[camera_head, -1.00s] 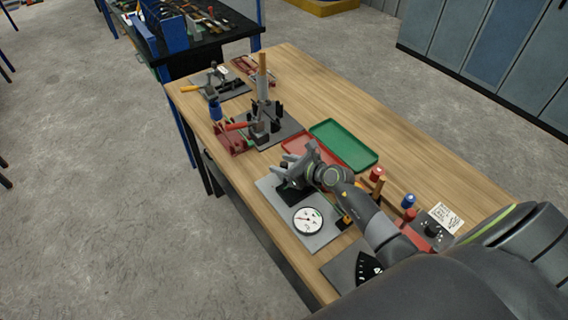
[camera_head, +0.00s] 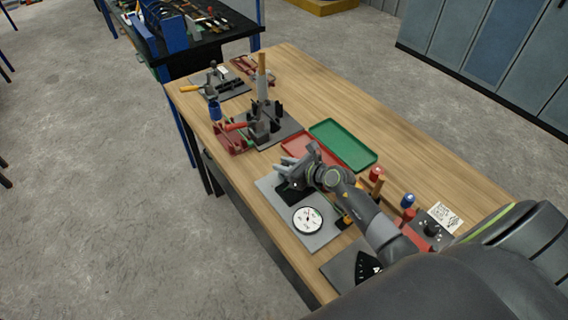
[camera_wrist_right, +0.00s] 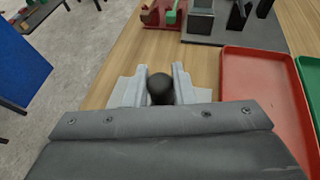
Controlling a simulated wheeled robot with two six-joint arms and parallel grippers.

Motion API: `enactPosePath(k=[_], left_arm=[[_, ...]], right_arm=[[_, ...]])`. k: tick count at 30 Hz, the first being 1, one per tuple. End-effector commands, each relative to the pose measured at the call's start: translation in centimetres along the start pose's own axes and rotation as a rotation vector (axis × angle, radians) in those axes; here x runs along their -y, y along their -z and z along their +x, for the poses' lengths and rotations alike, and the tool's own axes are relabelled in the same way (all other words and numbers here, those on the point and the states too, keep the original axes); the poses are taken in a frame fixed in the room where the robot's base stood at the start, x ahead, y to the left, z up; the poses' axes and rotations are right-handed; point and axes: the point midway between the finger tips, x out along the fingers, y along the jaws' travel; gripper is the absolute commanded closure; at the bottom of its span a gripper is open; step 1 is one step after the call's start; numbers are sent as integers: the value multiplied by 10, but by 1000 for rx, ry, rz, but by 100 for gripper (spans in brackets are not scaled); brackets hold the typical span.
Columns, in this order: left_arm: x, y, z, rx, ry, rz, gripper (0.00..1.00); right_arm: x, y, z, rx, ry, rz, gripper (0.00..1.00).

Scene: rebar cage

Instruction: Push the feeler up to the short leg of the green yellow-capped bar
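My right gripper (camera_head: 287,168) is over the far end of a grey plate (camera_head: 325,238) that carries a round white dial (camera_head: 307,220). In the right wrist view its two pale fingers (camera_wrist_right: 162,82) stand on either side of a round black knob (camera_wrist_right: 160,90), with no clear gap. A black part (camera_head: 288,196) of the fixture shows below the gripper. The feeler tip is hidden, and I cannot make out the yellow-capped bar's short leg. A green piece (camera_wrist_right: 172,16) shows at the red stand (camera_wrist_right: 155,14), its cap unclear. My left gripper is not in view.
A red tray (camera_head: 300,147) and a green tray (camera_head: 345,143) lie beside the gripper. Red and blue knobbed pieces (camera_head: 408,200) and a black-marked plate (camera_head: 345,270) are near my arm.

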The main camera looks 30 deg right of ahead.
Motion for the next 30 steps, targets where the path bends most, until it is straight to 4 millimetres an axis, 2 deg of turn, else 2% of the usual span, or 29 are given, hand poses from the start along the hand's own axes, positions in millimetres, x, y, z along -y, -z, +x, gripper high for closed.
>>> enactPosePath(k=[1, 5, 17, 23, 30], left_arm=[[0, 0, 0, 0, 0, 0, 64], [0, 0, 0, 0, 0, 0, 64], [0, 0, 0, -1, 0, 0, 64], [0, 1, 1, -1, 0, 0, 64], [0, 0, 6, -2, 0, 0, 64]], right_arm=[[0, 0, 0, 0, 0, -1, 72], [0, 0, 0, 0, 0, 0, 55], [1, 1, -6, -1, 1, 0, 55], [0, 1, -34, -2, 0, -4, 55], [1, 3, -83, -4, 1, -4, 55]])
